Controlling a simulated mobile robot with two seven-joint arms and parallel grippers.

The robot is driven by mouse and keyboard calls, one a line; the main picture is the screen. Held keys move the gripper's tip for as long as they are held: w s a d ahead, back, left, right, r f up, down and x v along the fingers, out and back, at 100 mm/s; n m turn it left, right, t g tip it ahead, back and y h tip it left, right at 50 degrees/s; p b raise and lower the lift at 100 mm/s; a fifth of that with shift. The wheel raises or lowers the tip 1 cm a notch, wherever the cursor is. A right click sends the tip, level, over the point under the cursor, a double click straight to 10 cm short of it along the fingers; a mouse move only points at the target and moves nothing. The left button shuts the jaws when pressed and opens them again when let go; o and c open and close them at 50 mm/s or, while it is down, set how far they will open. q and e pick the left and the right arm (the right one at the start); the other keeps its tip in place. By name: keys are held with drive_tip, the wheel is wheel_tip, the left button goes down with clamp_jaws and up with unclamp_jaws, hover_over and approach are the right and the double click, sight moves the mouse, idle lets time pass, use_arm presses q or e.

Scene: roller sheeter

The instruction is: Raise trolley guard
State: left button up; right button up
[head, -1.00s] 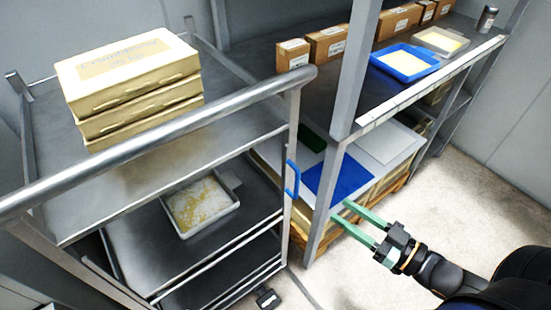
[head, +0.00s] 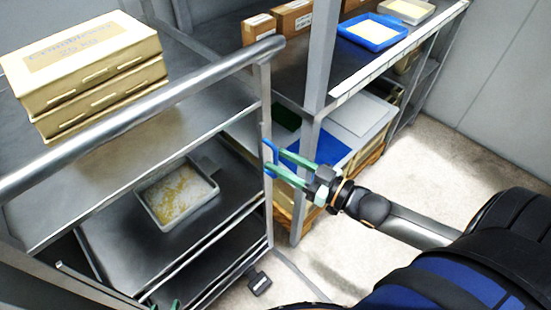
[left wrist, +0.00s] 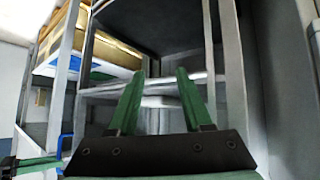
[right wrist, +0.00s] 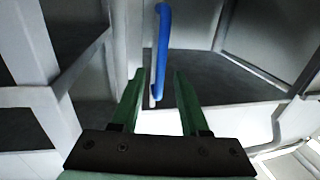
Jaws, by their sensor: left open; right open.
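The metal trolley (head: 115,145) stands at the left in the head view. A blue handle (head: 269,158) is fixed upright at its right corner post; I cannot tell the guard's full outline. My right gripper (head: 272,160) is open with its green fingertips close to this handle. In the right wrist view the handle (right wrist: 162,50) is ahead of the open fingers (right wrist: 158,72), its lower end near the gap; contact is unclear. My left gripper (head: 165,304) shows only its green tips low by the trolley. In the left wrist view it (left wrist: 161,72) is open and empty.
Yellow boxes (head: 85,80) are stacked on the trolley's top. A white tray (head: 177,195) with crumbs lies on a lower shelf. A rack post (head: 318,70) stands close behind my right gripper, with a blue tray (head: 372,32) on the rack. Bare floor (head: 400,165) lies to the right.

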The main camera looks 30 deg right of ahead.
drive_tip(key=shift+x, duration=0.95)
drive_tip(key=shift+c, duration=0.2)
clamp_jaws()
idle(0.7)
